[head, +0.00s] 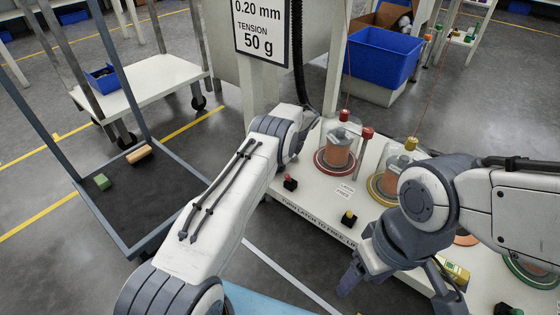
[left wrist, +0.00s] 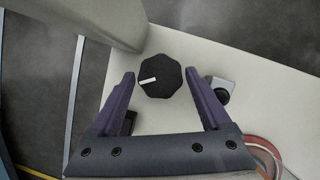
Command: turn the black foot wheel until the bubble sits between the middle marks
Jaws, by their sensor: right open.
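The black foot wheel (left wrist: 160,77) shows in the left wrist view as a faceted black knob with a white line pointing left. It lies on a pale surface. My left gripper (left wrist: 160,88) is open, with one purple finger at each side of the wheel and gaps between. In the head view my left arm hides that gripper and the wheel. No bubble or middle marks can be made out in either view.
Spools under clear covers (head: 337,150) stand on the bench, with small black-based knobs (head: 290,183) along its front edge. A small grey part (left wrist: 217,90) sits right of the wheel. A blue bin (head: 382,55) stands behind; a dark tray cart (head: 150,190) is at left.

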